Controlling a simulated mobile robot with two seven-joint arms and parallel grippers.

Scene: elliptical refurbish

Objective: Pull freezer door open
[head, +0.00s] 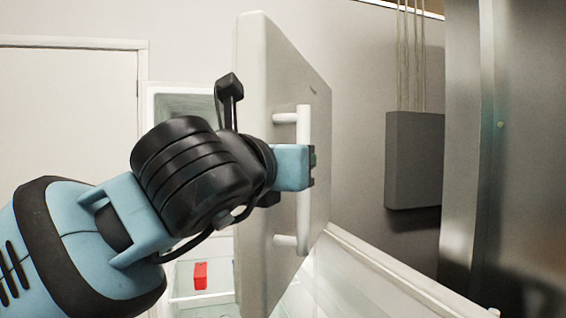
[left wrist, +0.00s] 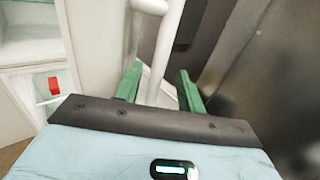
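The white freezer door (head: 262,130) stands swung open, seen nearly edge-on in the head view. Its white vertical bar handle (head: 303,215) faces right; the handle also shows in the left wrist view (left wrist: 168,45). My left gripper (head: 312,166) is at the middle of the handle. In the left wrist view its two green fingers (left wrist: 158,88) stand apart, one on each side of the bar, with gaps visible beside the bar. The freezer interior (head: 190,107) shows behind my arm, partly hidden by it and the door. My right gripper is not in view.
A red item (head: 200,275) sits on a lower shelf inside the freezer. A grey box (head: 414,160) hangs on the wall to the right of the door. A large metallic panel (head: 525,150) stands at the far right. A white door (head: 68,120) is at left.

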